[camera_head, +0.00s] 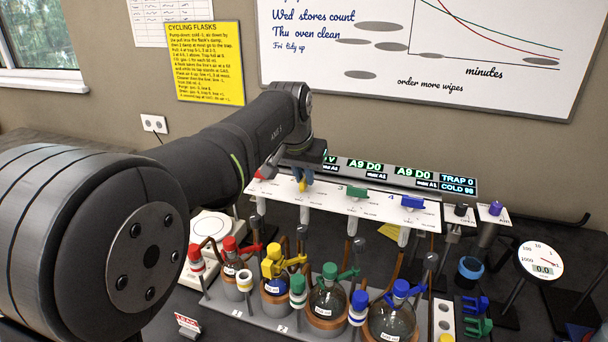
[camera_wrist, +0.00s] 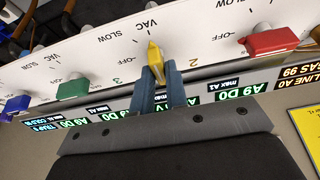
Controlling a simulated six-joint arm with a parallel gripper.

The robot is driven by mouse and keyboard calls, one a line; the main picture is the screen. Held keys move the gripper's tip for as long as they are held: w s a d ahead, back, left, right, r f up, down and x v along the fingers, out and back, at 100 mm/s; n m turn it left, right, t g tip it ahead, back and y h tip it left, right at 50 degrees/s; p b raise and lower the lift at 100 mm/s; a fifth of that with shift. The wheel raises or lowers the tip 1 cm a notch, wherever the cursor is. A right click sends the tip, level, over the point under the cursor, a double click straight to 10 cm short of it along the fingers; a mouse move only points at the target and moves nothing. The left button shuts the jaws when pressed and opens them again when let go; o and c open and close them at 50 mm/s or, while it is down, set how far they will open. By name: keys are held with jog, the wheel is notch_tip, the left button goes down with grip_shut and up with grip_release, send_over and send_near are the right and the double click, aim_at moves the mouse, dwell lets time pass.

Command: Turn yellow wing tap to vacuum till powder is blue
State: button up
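The yellow wing tap (camera_wrist: 155,60) on the white tap panel (camera_wrist: 95,57) stands between the fingers of my gripper (camera_wrist: 158,78) in the wrist view. The fingers are close against both sides, so my gripper appears shut on it. Its narrow end points at the VAC mark, across the line of the red and green taps. In the head view my gripper (camera_head: 303,178) reaches the panel from behind, and only a little yellow shows below the fingers.
The red tap (camera_wrist: 270,42) and green tap (camera_wrist: 72,88) flank the yellow one; the blue tap (camera_head: 412,202) is farther right. Several flasks with coloured valves and tubing crowd the rack (camera_head: 250,318). A round gauge (camera_head: 541,258) stands at the right.

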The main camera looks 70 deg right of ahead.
jog(key=o, duration=0.3)
jog(key=shift+o, duration=0.2)
jog(key=shift+r, duration=0.1)
jog(key=v, duration=1.7)
jog(key=shift+r, duration=0.1)
jog(key=x, duration=1.7)
jog(key=shift+f, duration=0.25)
jog(key=shift+r, duration=0.1)
